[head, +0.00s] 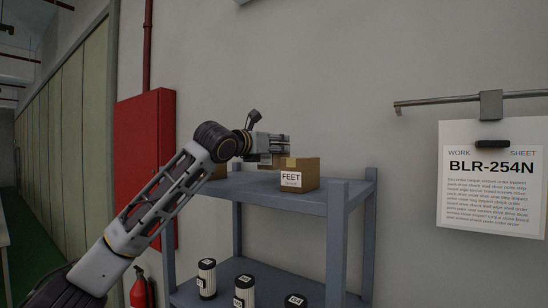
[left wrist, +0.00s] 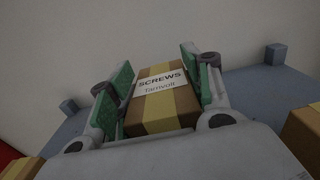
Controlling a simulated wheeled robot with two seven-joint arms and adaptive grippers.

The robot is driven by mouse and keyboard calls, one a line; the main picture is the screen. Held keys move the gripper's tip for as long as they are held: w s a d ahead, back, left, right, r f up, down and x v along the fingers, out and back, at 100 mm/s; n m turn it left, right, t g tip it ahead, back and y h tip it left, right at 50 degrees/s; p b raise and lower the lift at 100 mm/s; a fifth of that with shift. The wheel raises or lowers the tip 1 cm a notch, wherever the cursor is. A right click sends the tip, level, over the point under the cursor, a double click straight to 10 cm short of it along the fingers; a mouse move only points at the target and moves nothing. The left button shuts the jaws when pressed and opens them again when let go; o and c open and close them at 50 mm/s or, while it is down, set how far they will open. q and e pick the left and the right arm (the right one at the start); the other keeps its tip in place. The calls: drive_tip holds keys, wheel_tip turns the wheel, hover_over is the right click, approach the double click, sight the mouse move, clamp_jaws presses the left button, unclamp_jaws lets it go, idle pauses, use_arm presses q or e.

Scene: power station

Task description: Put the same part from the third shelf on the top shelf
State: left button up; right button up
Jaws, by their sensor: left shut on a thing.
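My left gripper (head: 281,144) is at the top shelf (head: 315,203), just behind and left of a cardboard box labelled FEET (head: 298,177). In the left wrist view its green-padded fingers are shut on a brown box labelled SCREWS (left wrist: 165,108), with a yellow tape stripe. The held box is mostly hidden in the head view. I cannot tell whether it touches the shelf. Another brown box (head: 219,172) on the top shelf is partly hidden behind my left arm. Several white ribbed cylinders with labels, one of them a cylinder (head: 244,290), stand on a lower shelf. My right gripper is out of view.
Blue-grey posts (head: 336,245) rise at the rack's corners. A work sheet reading BLR-254N (head: 490,185) hangs from a rail at the right. A red cabinet (head: 145,150) is on the wall at the left, with a fire extinguisher (head: 139,290) below. The top shelf's front right is bare.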

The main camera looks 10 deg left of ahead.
sight(271, 156)
use_arm(q)
drive_tip(key=shift+f, duration=1.6)
drive_tip(key=shift+f, duration=0.2)
drive_tip(key=o, duration=1.3)
drive_tip(key=shift+s, duration=0.1)
drive_tip(key=shift+s+a, duration=0.3)
drive_tip(key=shift+s, duration=0.25)
drive_tip(key=shift+b+v, duration=1.5)
drive_tip(key=shift+v, duration=3.85)
